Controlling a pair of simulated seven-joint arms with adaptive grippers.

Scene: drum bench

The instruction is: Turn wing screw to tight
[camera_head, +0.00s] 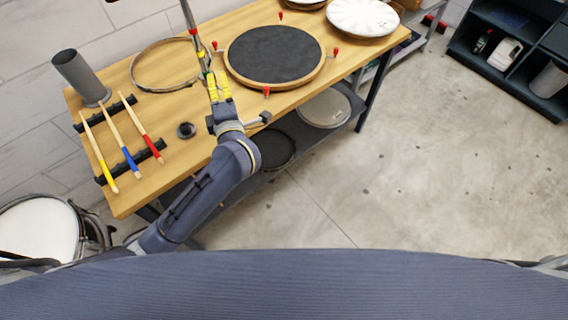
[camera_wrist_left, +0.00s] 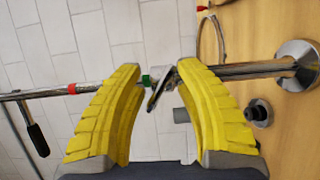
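The chrome wing screw (camera_wrist_left: 160,90) sits on the metal stand's pole (camera_wrist_left: 240,70), beside a green band (camera_wrist_left: 146,80). In the left wrist view it lies between the yellow fingertips of my left gripper (camera_wrist_left: 158,76). The fingers are apart, with visible gaps to the screw, so the gripper is open. In the head view my left gripper (camera_head: 214,78) is at the pole (camera_head: 188,16), above the wooden bench (camera_head: 184,103), and the screw cannot be made out clearly there. My right gripper is not in view.
A red band (camera_wrist_left: 72,88) and a black-handled lever (camera_wrist_left: 38,138) are farther along the pole. A round black pad (camera_head: 274,52) lies right of the gripper, a hoop (camera_head: 134,75) behind. Drumsticks (camera_head: 128,150) and a grey cup (camera_head: 80,78) are at left.

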